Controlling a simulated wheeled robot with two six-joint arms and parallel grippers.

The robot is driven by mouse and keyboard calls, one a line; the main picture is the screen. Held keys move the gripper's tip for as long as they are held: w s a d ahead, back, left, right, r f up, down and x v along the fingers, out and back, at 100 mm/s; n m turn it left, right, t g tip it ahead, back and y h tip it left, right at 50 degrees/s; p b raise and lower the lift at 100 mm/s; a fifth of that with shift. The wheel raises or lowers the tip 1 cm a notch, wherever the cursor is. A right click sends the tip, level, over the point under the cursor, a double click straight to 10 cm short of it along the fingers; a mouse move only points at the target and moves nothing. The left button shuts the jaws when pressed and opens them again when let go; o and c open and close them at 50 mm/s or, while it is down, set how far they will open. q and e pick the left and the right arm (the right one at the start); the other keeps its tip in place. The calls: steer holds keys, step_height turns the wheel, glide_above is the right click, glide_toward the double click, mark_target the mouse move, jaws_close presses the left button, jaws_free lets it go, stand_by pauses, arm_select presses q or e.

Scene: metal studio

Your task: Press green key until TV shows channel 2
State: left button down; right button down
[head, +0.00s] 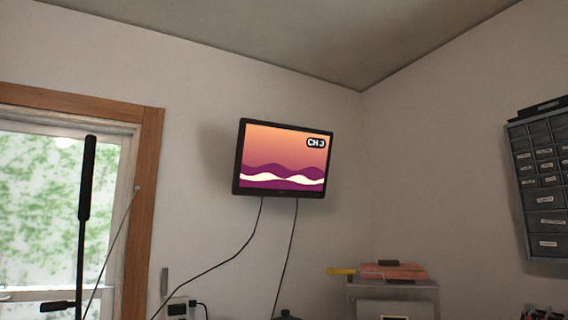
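A TV (283,159) with a black frame hangs on the wall in the middle of the head view. Its screen is on, with an orange background and purple and white waves. A dark label at its top right reads "CH 3". Two black cables run down from it. The green key is not in view. Neither of my grippers is in view.
A window (45,180) with a wooden frame is at the left, with a black upright pole (85,190) in front. A drawer cabinet (542,180) hangs at the right. An orange object (393,271) lies on a metal cabinet (393,292) at the lower right.

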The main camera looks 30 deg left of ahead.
arm_select(q)
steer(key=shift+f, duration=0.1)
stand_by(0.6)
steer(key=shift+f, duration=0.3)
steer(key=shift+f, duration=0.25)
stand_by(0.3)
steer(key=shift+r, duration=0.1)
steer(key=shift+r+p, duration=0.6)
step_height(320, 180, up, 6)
steer(key=p, duration=0.6)
